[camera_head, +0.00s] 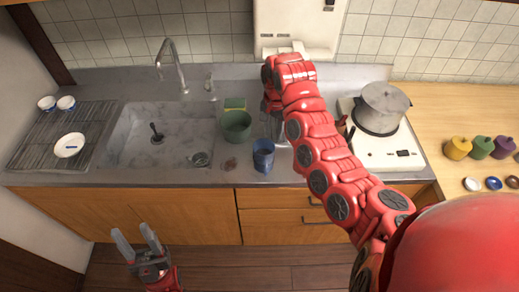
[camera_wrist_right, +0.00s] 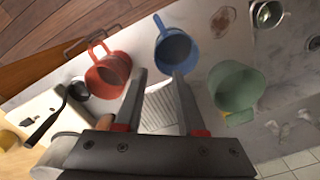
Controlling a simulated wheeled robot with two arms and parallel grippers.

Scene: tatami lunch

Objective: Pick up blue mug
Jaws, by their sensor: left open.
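The blue mug (camera_head: 263,155) stands upright on the grey counter, right of the sink and near the front edge. It also shows in the right wrist view (camera_wrist_right: 175,50), just beyond the fingertips, with its handle pointing up in that picture. My right gripper (camera_wrist_right: 159,74) is open and empty; the mug is not between its fingers. In the head view my right arm reaches over the counter, and its gripper is mostly hidden behind the arm links. My left gripper (camera_head: 132,232) is open and empty, low in front of the cabinets.
A red mug (camera_wrist_right: 108,74) is nearby in the wrist view. A steel pot (camera_head: 381,107) sits on the white stove (camera_head: 378,158) at right. The sink (camera_head: 130,140) is at left.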

